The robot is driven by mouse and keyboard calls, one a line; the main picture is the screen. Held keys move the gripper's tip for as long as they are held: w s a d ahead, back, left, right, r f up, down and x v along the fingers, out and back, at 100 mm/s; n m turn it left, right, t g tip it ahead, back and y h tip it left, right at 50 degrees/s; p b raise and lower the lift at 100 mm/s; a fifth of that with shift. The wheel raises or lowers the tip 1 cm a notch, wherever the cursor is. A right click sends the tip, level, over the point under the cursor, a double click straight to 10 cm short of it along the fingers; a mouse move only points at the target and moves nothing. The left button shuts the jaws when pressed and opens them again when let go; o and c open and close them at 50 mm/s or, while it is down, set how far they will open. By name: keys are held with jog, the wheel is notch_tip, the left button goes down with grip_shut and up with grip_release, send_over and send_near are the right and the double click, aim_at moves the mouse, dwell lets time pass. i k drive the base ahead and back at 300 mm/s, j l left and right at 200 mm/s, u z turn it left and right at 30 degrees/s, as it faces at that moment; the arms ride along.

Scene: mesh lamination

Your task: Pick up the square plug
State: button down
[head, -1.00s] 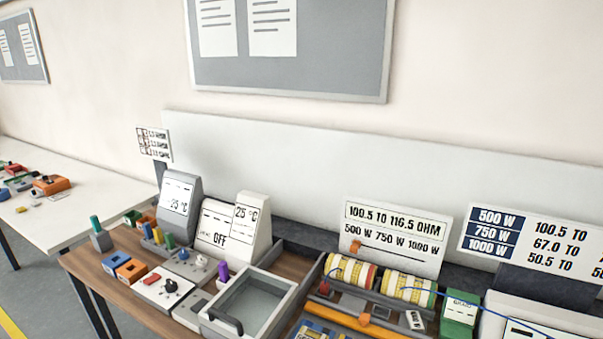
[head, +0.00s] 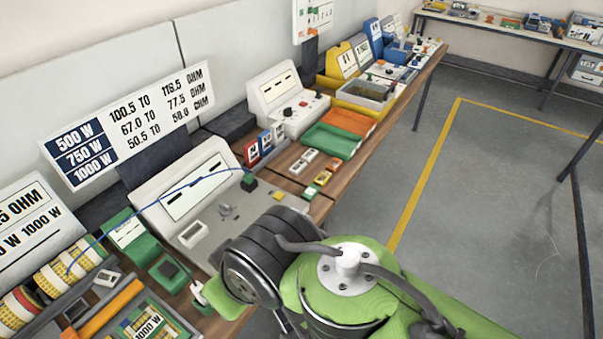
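A small dark green, block-shaped plug (head: 249,183) sits at the right end of a thin blue cable (head: 185,192), by the grey tester (head: 190,190). It may be the square plug; its shape is too small to confirm. A green block with a dark square face (head: 168,271) lies at the lower left, in front of a green box (head: 126,236). My green and black arm covers the lower middle of the head view. My gripper's fingers do not show, so what they hold cannot be seen.
Yellow-striped spools (head: 68,265) and an orange bar (head: 108,308) lie at the lower left. Green (head: 331,141) and orange (head: 350,121) trays sit farther along the wooden bench. Clear grey floor (head: 470,220) with a yellow line lies right of the bench.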

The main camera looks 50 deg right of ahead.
aim_at(247, 179)
jog(key=z, duration=1.1)
jog(key=u, duration=1.9)
jog(key=l+u, duration=0.2)
jog(key=l, duration=0.45)
jog(key=k+l+u, duration=0.15)
jog(key=l, duration=0.5)
